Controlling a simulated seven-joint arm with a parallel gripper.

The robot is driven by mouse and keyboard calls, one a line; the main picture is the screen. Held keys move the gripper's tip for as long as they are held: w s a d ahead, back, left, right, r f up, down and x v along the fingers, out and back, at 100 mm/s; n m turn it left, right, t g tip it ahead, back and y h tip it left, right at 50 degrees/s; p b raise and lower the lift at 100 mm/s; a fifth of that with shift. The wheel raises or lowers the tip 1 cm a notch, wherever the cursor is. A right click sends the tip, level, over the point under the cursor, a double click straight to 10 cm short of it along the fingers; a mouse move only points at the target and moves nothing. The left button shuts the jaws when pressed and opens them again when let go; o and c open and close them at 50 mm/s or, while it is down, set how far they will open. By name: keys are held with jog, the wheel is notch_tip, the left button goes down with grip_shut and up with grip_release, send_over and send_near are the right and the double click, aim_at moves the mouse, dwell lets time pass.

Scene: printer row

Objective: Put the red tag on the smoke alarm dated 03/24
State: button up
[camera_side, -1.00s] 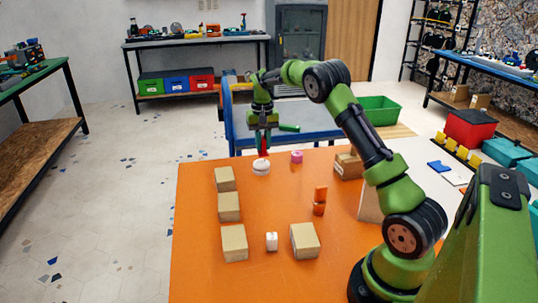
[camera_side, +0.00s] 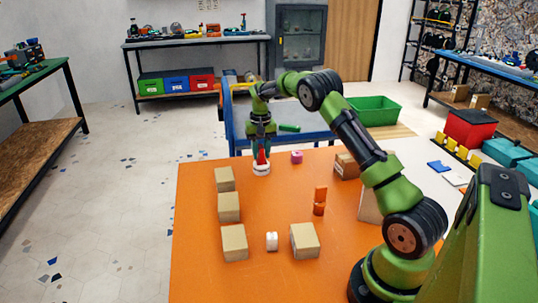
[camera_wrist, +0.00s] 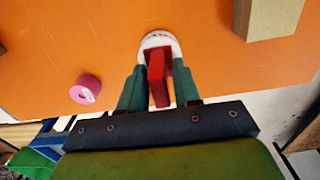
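The red tag (camera_side: 262,157) is between the fingers of my gripper (camera_side: 261,153), at the far edge of the orange table. In the wrist view the red tag (camera_wrist: 157,75) stands over a round white smoke alarm (camera_wrist: 156,40), and both green fingers of my gripper (camera_wrist: 159,85) flank it closely. The tag appears to touch the alarm's top. The alarm also shows in the side view (camera_side: 261,170). Small dark marks on its rim cannot be read. Another white round item (camera_side: 272,241) sits near the front of the table, with no readable date.
A pink roll (camera_side: 297,157) lies right of the alarm. Several cardboard boxes (camera_side: 229,207) line the left side; another box (camera_side: 305,241) stands at the front. Orange blocks (camera_side: 319,201) are stacked at mid-right. The middle of the orange table (camera_side: 275,205) is clear.

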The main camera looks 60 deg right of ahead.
aim_at(261, 146)
jog(key=shift+o, duration=0.9)
notch_tip(261, 146, up, 12)
jog(key=s+a+r+n+t, duration=0.1)
jog(key=s+a+r+t, duration=0.1)
jog(key=s+a+r, duration=0.35)
jog(key=s+a+r+n+t, duration=0.1)
jog(key=s+a+r+t, duration=0.15)
jog(key=a+r, duration=0.5)
jog(key=s+a+f+n+t+y, duration=0.1)
jog(key=s+a+f, duration=0.2)
jog(key=s+a, duration=0.5)
jog(key=s+a+f+n+t+y, duration=0.1)
jog(key=s+a+f+n, duration=0.1)
jog(key=s+a, duration=0.5)
jog(key=s+f, duration=0.1)
jog(key=s, duration=0.2)
jog(key=shift+a+t, duration=0.35)
jog(key=shift+a, duration=0.05)
